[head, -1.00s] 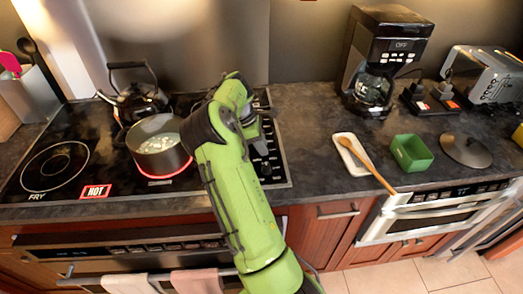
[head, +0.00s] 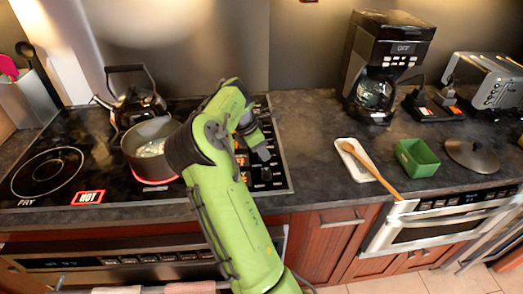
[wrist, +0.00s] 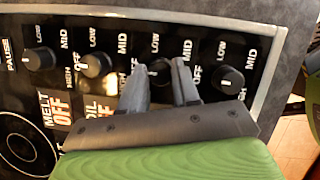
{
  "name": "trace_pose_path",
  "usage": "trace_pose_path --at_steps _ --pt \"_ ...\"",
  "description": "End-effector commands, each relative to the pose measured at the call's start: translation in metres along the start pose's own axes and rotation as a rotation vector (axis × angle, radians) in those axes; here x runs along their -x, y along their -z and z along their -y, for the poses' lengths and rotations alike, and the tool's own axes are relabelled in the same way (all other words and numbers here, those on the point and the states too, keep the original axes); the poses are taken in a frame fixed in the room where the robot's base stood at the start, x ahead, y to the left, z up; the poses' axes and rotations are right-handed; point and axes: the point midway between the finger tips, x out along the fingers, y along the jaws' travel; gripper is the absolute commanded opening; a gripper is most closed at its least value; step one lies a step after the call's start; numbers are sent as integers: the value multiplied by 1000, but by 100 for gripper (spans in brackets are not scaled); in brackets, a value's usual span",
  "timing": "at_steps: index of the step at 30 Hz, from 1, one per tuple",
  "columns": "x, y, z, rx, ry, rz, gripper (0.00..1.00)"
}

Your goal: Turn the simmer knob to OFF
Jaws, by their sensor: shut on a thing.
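In the wrist view, my gripper (wrist: 159,66) has one finger on each side of a black knob (wrist: 158,72), the third from the left in the row, and is shut on it. The label below this knob is hidden by my gripper, so I cannot read its name. Labels reading MELT OFF (wrist: 57,108) and BOIL OFF (wrist: 92,104) show to the left. In the head view, my gripper (head: 256,142) is at the control strip on the cooktop's right side; its fingertips are hard to make out.
Other knobs (wrist: 97,64) and (wrist: 230,80) flank the held one closely. A pot (head: 148,150) sits on a red-glowing burner, partly behind my arm, beside a kettle (head: 138,100). A spoon rest (head: 350,165) and green bowl (head: 416,158) stand on the counter to the right.

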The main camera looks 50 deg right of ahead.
Motion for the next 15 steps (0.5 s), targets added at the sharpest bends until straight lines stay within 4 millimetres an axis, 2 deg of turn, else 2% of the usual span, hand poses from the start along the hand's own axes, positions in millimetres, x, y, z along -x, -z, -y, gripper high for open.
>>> trace_pose_path --at_steps 3,4,9,15 --pt "0 1 0 3 -1 -1 0" --pt "0 1 0 3 0 -1 32" --pt "0 0 0 2 0 -1 56" --pt "0 0 0 1 1 -1 56"
